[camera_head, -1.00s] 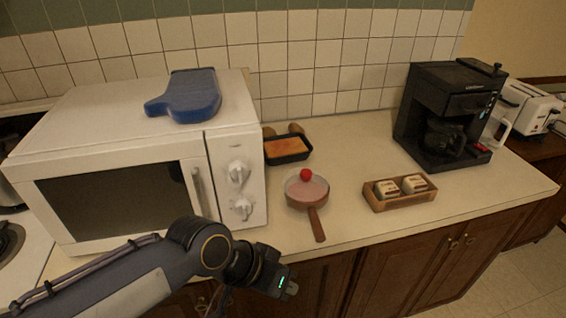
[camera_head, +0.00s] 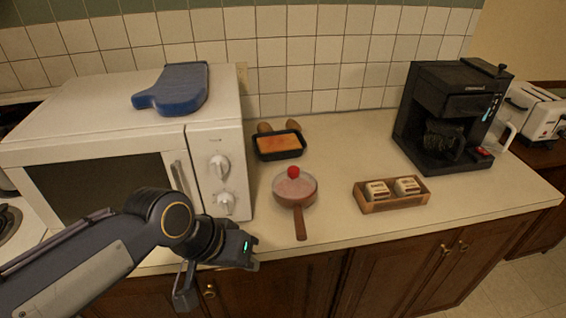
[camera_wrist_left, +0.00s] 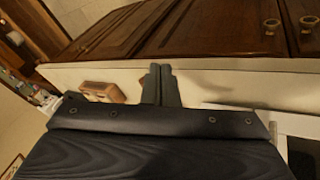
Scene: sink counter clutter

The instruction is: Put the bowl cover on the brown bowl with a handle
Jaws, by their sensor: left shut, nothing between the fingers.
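The brown bowl (camera_head: 280,196) stands on the counter right of the microwave, its handle pointing toward the front edge. The pale, see-through bowl cover (camera_head: 304,184) with a red knob lies over the bowl's opening; from this angle I cannot tell how evenly it sits. My left gripper (camera_head: 238,250) is in front of the counter edge, below and left of the bowl and apart from it. In the left wrist view its fingers (camera_wrist_left: 164,84) are together with nothing between them. My right gripper is not in view.
A white microwave (camera_head: 110,120) carries a blue board (camera_head: 178,90). A black loaf pan (camera_head: 279,146) stands behind the bowl. A wooden tray (camera_head: 392,205) with two containers and a black coffee maker (camera_head: 450,115) stand to the right. Counter between bowl and tray is clear.

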